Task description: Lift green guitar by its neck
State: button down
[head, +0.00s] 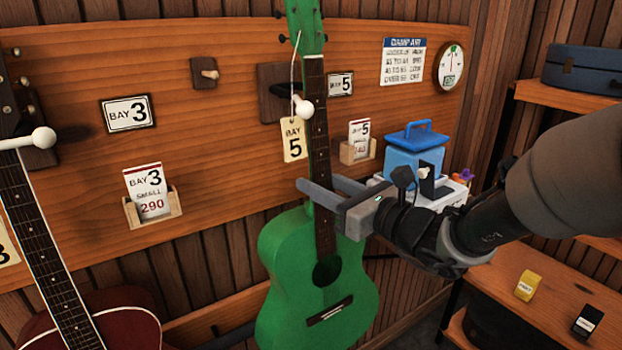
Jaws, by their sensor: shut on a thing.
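The green guitar (305,303) hangs upright, a little tilted, in front of the wooden wall board, in the head view. Its green headstock is at the top edge and its dark neck (316,120) runs down to the body. A tag reading "BAY 5" (294,139) hangs by a string from the headstock. My gripper (318,190) comes in from the right and is shut on the guitar's neck, just above the body. A white-tipped peg (303,107) shows at the neck; whether it still bears the guitar I cannot tell.
A dark red guitar (125,318) hangs at the left by another white-tipped peg (42,138). A card holder (153,207) is on the board between the guitars. A blue box (413,155) sits right of the neck, behind my gripper. Shelves (555,95) stand at the right.

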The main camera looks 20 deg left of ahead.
jog(key=s+a+b+v, duration=0.1)
jog(key=s+v, duration=0.1)
jog(key=v, duration=1.3)
jog(key=shift+a+r, duration=0.1)
jog(key=shift+a, duration=0.05)
jog(key=c, duration=1.9)
grip_release()
jog(key=shift+c, duration=0.2)
grip_shut()
